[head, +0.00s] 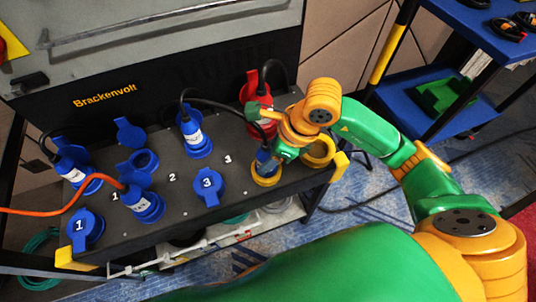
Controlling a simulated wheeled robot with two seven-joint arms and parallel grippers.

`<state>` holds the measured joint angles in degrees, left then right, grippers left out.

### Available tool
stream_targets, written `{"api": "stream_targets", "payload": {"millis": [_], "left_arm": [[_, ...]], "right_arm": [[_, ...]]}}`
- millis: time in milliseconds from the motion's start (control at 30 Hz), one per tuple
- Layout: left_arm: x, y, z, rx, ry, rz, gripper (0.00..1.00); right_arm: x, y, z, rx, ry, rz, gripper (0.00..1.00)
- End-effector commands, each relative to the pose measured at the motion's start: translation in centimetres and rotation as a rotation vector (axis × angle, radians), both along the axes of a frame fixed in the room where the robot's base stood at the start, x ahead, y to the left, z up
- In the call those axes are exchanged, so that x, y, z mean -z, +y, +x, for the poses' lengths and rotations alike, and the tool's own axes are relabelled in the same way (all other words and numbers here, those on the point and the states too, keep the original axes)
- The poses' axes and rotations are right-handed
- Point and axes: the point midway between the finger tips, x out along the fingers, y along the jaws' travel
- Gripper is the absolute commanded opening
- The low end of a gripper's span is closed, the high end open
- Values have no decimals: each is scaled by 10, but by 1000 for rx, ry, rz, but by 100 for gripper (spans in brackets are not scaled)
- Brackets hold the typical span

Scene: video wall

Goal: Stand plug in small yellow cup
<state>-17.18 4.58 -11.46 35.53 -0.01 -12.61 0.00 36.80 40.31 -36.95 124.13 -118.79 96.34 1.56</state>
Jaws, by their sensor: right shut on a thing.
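My right gripper (276,140) is shut on a blue plug (264,161) with a pale label and a black cable rising from it. The plug is held roughly upright. The small yellow cup (266,181) sits on the dark panel directly under the plug, near its front right part. The plug's lower end overlaps the cup's opening in the picture; I cannot tell how deep it sits. The gripper and wrist hide part of the plug's top. My left gripper is not in view.
A red plug (254,88) is behind the gripper. Several blue plugs and sockets, including a capped socket (207,187) marked 3, occupy the panel's left and middle. A blue shelf (410,103) stands at right.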

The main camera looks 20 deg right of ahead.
Motion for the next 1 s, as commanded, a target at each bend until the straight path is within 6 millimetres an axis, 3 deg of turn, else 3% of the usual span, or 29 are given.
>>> {"api": "stream_targets", "payload": {"millis": [233, 267, 367, 600, 667, 1000], "left_arm": [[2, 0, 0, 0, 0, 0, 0], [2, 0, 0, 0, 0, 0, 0], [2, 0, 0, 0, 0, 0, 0], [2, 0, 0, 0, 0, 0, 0], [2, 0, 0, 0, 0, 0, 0], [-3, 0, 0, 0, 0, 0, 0]], "right_arm": [[1, 0, 0, 0, -1, 1, 0], [1, 0, 0, 0, -1, 1, 58], [1, 0, 0, 0, -1, 1, 85], [1, 0, 0, 0, 0, 0, 87], [2, 0, 0, 0, 0, 0, 100], [-4, 0, 0, 0, 0, 0, 100]]}}
